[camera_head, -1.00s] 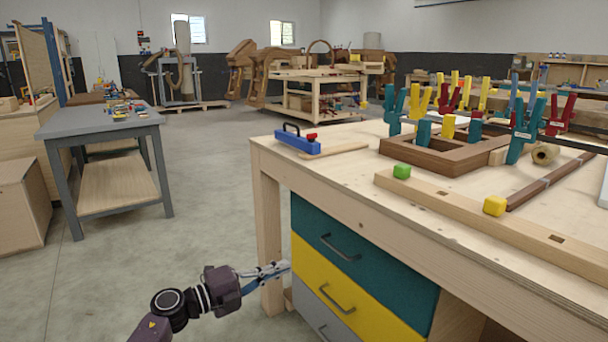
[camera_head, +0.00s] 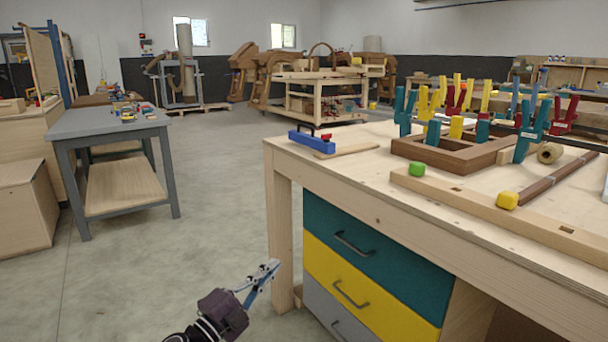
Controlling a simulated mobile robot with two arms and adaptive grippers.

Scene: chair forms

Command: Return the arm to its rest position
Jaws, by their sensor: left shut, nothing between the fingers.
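My left gripper (camera_head: 262,280) is low in the head view, in front of the workbench's left leg. It is shut and empty, its fingers pointing up and to the right. Only the wrist and the gripper of my left arm show at the bottom edge. My right gripper is not in view.
The wooden workbench (camera_head: 375,205) fills the right side, with teal, yellow and grey drawers (camera_head: 350,285) below. On it are a blue tool (camera_head: 312,141), a brown frame (camera_head: 440,158) and several clamps. A grey table (camera_head: 105,122) stands left. The floor (camera_head: 215,190) between is clear.

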